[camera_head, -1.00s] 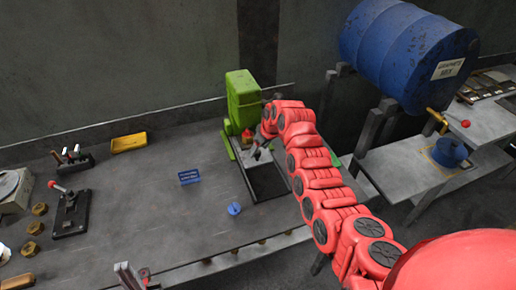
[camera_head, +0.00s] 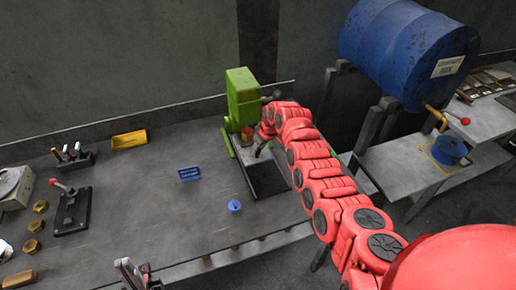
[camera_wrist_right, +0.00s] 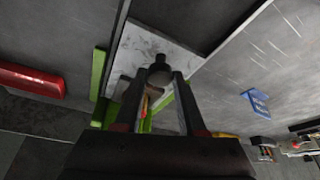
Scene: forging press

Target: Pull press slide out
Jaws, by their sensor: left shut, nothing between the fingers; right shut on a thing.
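The green press (camera_head: 242,97) stands at the back of the bench, with a red part low on its front. Its pale slide plate (camera_head: 246,156) lies at its foot, beside a dark recessed bed (camera_head: 268,182). My right gripper (camera_head: 257,150) is at the plate, partly hidden by its red arm. In the right wrist view, its fingers (camera_wrist_right: 160,88) are shut on the slide's dark round knob (camera_wrist_right: 160,73), with the pale plate (camera_wrist_right: 150,45) behind. My left gripper (camera_head: 132,274) is shut and empty at the bench's front edge, partly cut off by the frame.
A blue sign (camera_head: 189,174) and a small blue piece (camera_head: 234,205) are on the bench. A red-knobbed lever (camera_head: 70,208), brass nuts (camera_head: 33,227) and a yellow tray (camera_head: 129,140) stand left. A blue drum (camera_head: 408,52) is on the right.

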